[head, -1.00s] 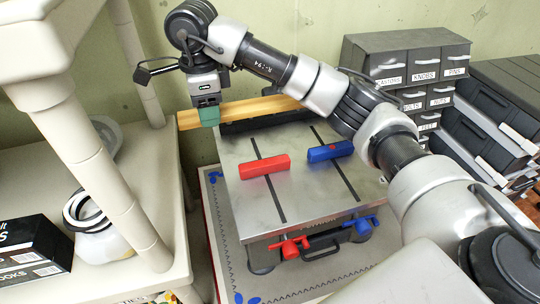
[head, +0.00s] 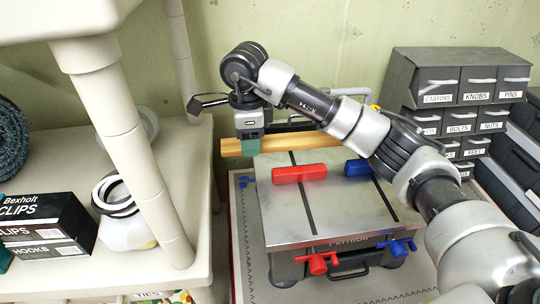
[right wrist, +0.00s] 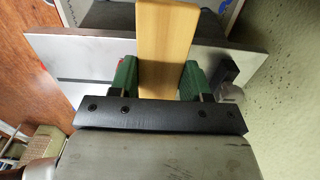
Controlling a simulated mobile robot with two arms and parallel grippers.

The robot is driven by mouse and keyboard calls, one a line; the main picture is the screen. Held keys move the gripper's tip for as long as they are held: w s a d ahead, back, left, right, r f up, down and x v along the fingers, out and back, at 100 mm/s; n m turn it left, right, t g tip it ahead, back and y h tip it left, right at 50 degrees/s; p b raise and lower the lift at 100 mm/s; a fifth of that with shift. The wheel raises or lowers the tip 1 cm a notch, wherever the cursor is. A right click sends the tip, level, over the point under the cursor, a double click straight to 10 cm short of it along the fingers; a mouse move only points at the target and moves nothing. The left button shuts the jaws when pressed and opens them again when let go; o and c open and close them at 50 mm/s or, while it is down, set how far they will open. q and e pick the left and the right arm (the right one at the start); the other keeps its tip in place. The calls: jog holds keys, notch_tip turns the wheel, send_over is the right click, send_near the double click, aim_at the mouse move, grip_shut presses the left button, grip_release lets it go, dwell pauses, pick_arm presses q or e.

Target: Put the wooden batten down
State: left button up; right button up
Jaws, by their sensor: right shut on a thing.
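My right gripper (head: 249,146) is shut on the wooden batten (head: 286,143), a pale yellow strip lying crosswise along the back edge of the metal-topped bench (head: 335,215). In the right wrist view the batten (right wrist: 165,45) stands between the green fingertips (right wrist: 158,80), with the metal top (right wrist: 85,65) beyond it. The batten's left end sticks out past the bench's left side. Its right part is hidden behind my arm. I cannot tell whether it touches the bench. My left gripper is not in view.
A red block (head: 299,173) and a blue block (head: 358,167) sit on the bench top, whose front half is bare. A drawer cabinet (head: 460,100) stands at the right. A shelf unit (head: 130,180) with boxes (head: 48,225) stands close at the left.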

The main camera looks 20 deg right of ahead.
jog(key=shift+f+p, duration=0.5)
jog(key=shift+f, duration=2.4)
jog(key=o, duration=1)
